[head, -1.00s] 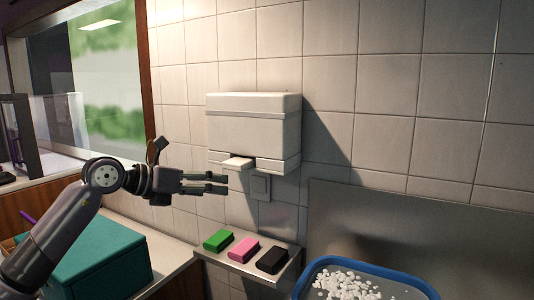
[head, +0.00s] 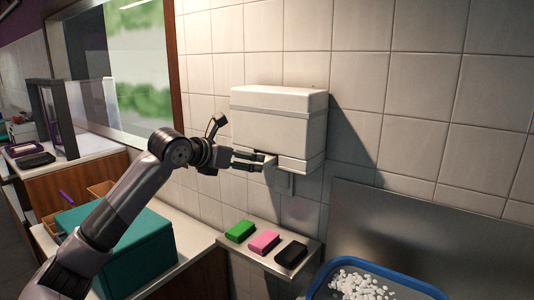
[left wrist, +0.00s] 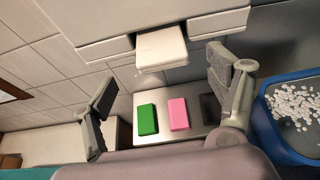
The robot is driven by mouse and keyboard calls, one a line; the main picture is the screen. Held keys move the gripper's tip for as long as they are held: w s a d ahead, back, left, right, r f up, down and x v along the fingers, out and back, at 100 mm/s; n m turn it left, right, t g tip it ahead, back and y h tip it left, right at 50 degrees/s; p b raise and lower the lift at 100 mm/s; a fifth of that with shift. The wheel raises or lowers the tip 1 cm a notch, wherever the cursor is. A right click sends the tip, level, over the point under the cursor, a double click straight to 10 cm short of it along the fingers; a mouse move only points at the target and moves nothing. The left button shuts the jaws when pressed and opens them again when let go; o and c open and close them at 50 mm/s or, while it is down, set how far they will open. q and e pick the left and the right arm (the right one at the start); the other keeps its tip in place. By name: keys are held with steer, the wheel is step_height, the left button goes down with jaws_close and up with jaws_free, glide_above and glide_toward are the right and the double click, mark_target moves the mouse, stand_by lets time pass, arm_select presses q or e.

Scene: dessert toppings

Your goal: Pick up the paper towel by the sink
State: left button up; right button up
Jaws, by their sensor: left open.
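A white paper towel (left wrist: 162,47) sticks out of the bottom slot of the white wall dispenser (head: 279,117). In the head view only a small part of the towel shows, just at my fingertips. My left gripper (head: 262,161) is at the dispenser's lower edge. In the left wrist view its two fingers (left wrist: 168,75) are spread wide, one on each side of the towel, with nothing between them held. I cannot tell from the views whether a finger touches the towel. My right gripper is not in view.
Below the dispenser a metal shelf (head: 230,247) holds a green sponge (head: 240,231), a pink sponge (head: 264,242) and a black sponge (head: 291,254). A blue-rimmed tub (head: 405,283) with white pieces stands at right. A teal box (head: 150,252) sits on the counter under my left arm.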

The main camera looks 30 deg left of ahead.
mark_target(266, 158)
arm_select(q)
steer(key=p+x, duration=0.3)
steer(key=x, duration=0.2)
steer(key=shift+w+d+f, duration=0.1)
steer(key=shift+w+d, duration=0.05)
steer(key=shift+w, duration=0.1)
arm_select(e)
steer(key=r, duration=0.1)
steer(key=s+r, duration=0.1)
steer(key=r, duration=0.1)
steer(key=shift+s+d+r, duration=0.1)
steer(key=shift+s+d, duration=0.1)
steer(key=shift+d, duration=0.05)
arm_select(q)
steer(key=shift+s, duration=0.1)
steer(key=shift+c, duration=0.4)
steer(key=c, duration=0.8)
steer(key=shift+c, duration=0.3)
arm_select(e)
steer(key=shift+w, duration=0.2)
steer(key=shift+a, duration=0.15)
